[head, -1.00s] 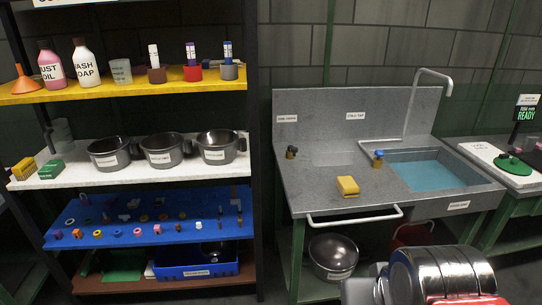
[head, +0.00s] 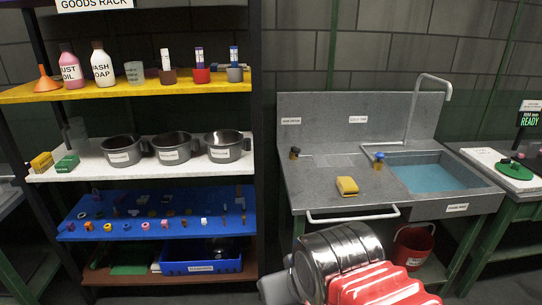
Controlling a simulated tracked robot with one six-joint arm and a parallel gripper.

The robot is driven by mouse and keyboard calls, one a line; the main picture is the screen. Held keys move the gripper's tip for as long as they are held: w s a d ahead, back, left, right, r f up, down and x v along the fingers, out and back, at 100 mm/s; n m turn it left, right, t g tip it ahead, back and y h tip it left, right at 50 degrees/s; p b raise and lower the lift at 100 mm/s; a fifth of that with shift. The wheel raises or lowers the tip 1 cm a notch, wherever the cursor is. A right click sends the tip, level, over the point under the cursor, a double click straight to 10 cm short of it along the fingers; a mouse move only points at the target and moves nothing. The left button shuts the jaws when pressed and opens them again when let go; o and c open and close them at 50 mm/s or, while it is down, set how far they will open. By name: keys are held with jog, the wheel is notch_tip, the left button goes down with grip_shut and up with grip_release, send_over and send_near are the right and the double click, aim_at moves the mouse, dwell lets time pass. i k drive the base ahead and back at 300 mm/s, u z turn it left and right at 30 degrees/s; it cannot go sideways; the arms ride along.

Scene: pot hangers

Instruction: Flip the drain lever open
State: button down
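The grey sink bench (head: 305,190) stands right of centre, with a basin holding blue water (head: 440,177). A white label (head: 457,207) is on the basin's front face, too small to read surely. I cannot make out a drain lever with certainty. A dark knob with a brassy base (head: 295,152) stands at the bench's back left. My arm's silver and red links fill the bottom middle, below the bench front. My gripper's fingers do not show.
A yellow sponge (head: 347,186) lies on the bench, above a white front rail (head: 352,217). A red bucket (head: 413,246) is underneath. A goods rack (head: 255,110) with bottles, pots and small parts stands left. Another table (head: 477,153) adjoins right.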

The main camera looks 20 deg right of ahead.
aim_at(296, 151)
jog(key=u, duration=0.1)
jog(key=i, duration=1.65)
